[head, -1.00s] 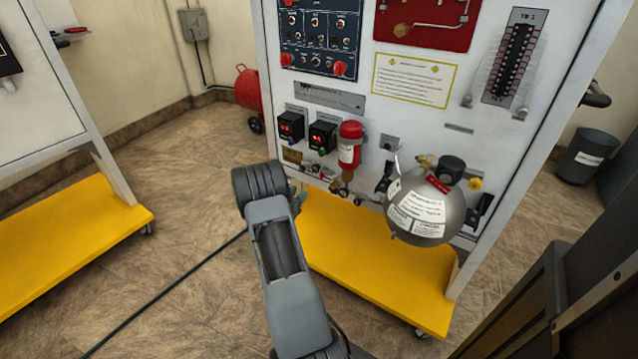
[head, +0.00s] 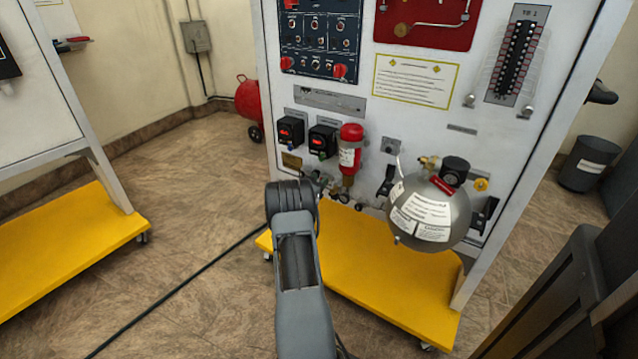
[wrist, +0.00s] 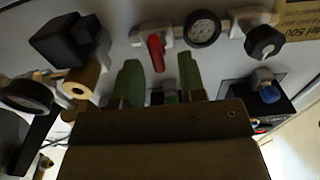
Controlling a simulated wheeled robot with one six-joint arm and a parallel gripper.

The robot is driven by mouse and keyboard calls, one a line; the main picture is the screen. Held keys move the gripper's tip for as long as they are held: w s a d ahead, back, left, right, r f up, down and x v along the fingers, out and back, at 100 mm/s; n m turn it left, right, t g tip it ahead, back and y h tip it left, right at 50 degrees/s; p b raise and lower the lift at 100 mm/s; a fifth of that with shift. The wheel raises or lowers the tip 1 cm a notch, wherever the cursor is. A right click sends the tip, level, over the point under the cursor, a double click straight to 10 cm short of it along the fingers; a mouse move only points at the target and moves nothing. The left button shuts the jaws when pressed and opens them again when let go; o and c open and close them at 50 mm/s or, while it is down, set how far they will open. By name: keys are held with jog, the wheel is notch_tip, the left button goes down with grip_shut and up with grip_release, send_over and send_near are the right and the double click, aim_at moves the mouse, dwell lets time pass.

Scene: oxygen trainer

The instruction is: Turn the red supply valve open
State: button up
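A small red lever valve (wrist: 156,52) hangs from a pipe fitting on the pale panel in the wrist view. My gripper (wrist: 159,66) is open, with a green fingertip to the left and right of the lever in that view. I cannot tell whether the fingers reach the lever's depth; no contact shows. In the head view my arm covers the panel's lower fittings, and the gripper and the lever are hidden there.
In the wrist view a round gauge (wrist: 203,28) and a black knob (wrist: 263,42) sit right of the lever. A blue-capped fitting (wrist: 269,93) is lower right. In the head view a red cylinder (head: 350,150) and a grey tank (head: 430,213) are mounted above the yellow base (head: 385,285).

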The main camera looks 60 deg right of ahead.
grip_shut()
dwell(0.4)
jog(key=shift+n+p, duration=0.3)
jog(key=n+p, duration=0.2)
jog(key=n, duration=0.2)
jog(key=w+n+p, duration=0.1)
jog(key=n, duration=0.3)
jog(key=n+p, duration=0.2)
jog(key=n, duration=0.2)
jog(key=shift+w+f+n+p, duration=0.15)
jog(key=shift+f+n+p, duration=0.15)
jog(key=shift+f+n, duration=0.1)
jog(key=shift+f+n+p, duration=0.15)
jog(key=shift+f+n, duration=0.05)
jog(key=shift+n, duration=0.9)
jog(key=shift+f+n+p, duration=0.15)
jog(key=shift+n, duration=0.95)
